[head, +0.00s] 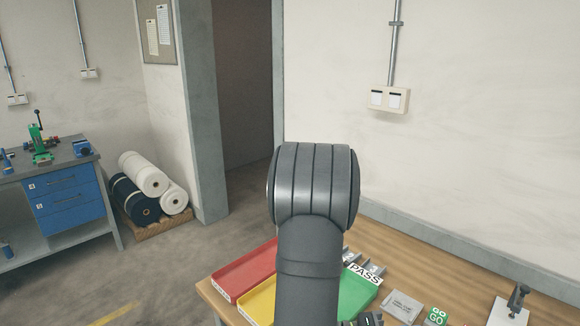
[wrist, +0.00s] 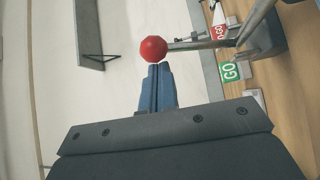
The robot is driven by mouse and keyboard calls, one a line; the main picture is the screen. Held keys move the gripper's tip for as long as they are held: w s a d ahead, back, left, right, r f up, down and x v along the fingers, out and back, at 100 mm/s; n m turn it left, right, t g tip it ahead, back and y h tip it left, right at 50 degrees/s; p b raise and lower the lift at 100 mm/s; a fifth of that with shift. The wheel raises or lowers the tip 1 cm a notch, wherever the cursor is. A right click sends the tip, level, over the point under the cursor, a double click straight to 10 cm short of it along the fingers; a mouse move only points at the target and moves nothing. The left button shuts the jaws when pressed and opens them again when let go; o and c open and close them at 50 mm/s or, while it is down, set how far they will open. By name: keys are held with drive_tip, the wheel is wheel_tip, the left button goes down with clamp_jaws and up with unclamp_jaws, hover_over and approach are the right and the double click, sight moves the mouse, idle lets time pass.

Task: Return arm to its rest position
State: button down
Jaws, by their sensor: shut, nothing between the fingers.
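My gripper (wrist: 159,72) shows in the wrist view with its blue fingers shut together and nothing between them. In the head view my dark arm rises in the middle of the picture over the wooden table (head: 415,262), and the gripper does not show there.
A red tray (head: 246,270), a yellow tray (head: 258,303) and a green tray (head: 358,296) lie on the table around my arm. A blue-drawered workbench (head: 68,200) is far left.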

drive_tip(key=shift+s+f, duration=0.1)
drive_tip(key=shift+s, duration=0.1)
drive_tip(key=w+d+r, duration=0.1)
drive_tip(key=w, duration=0.3)
drive_tip(key=a+f, duration=0.2)
drive_tip(key=a, duration=0.7)
drive_tip(key=s+d+r, duration=0.1)
drive_tip(key=s+d, duration=0.3)
drive_tip(key=d, duration=0.4)
drive_tip(key=w+d+n+g+y, duration=0.1)
drive_tip(key=w+d+n+y, duration=0.4)
drive_tip(key=w+d, duration=0.2)
drive_tip(key=shift+w+y, duration=0.15)
drive_tip(key=shift+y, duration=0.25)
idle(0.8)
